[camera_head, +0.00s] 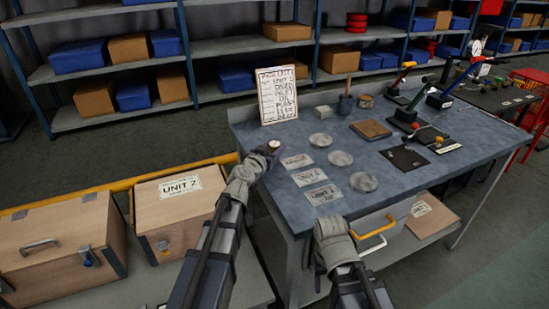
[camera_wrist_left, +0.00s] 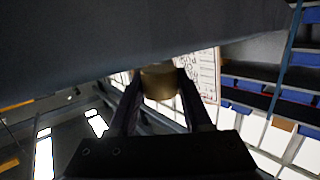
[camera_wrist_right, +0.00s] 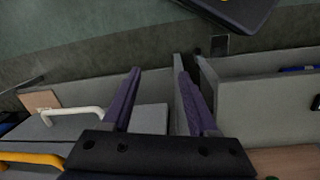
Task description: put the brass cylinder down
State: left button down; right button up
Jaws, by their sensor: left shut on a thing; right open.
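My left gripper (camera_head: 266,152) is shut on the brass cylinder (camera_head: 274,144) at the left edge of the blue-grey bench (camera_head: 300,237). In the left wrist view the cylinder (camera_wrist_left: 160,82) sits between the two dark fingertips. Whether it touches the bench top is unclear. Three pale round discs, one of them the middle disc (camera_head: 340,158), lie on the bench beside several white labels, such as the middle label (camera_head: 309,176). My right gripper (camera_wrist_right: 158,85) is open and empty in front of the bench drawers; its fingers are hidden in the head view.
A written sign (camera_head: 277,94) stands at the bench's back left corner. A brown square board (camera_head: 371,129), a dark mat (camera_head: 403,157) and levers lie further right. A wooden UNIT 2 box (camera_head: 180,210) stands left of the bench. Drawer handles (camera_head: 378,228) stick out near my right arm.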

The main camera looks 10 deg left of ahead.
pick_arm(q)
jog(key=shift+f+b, duration=0.8)
jog(key=shift+f, duration=0.45)
pick_arm(e)
jog(key=shift+f, duration=1.25)
pick_arm(q)
jog(key=shift+f, duration=0.2)
jog(key=shift+c, duration=1.7)
grip_release()
pick_arm(e)
jog(key=shift+f, duration=0.15)
pick_arm(q)
jog(key=shift+r, duration=0.15)
